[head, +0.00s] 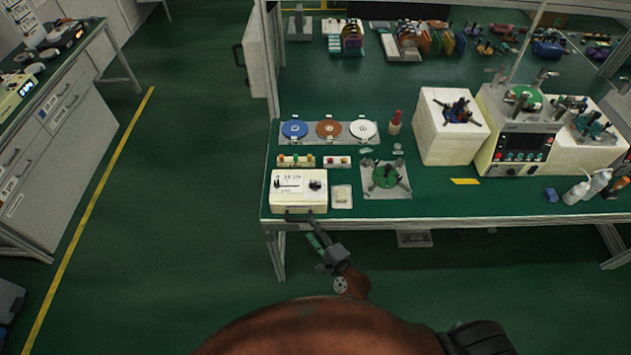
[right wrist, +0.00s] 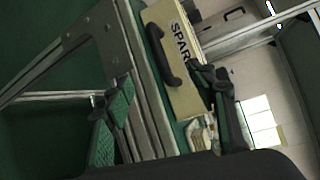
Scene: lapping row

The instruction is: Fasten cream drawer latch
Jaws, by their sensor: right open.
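In the right wrist view a cream drawer front (right wrist: 190,92) carries a black bar handle (right wrist: 162,55) and dark lettering that begins "SPAR". I cannot make out a latch or tell whether the drawer is fully closed. My right gripper (head: 322,240) is just below and right of that handle, in front of the bench. In the right wrist view my right gripper (right wrist: 165,85) is open, its fingers apart with the drawer front between and beyond them. My left gripper is out of view.
Metal frame bars (right wrist: 150,95) run beside the drawer. Open floor (head: 180,210) lies to the left.

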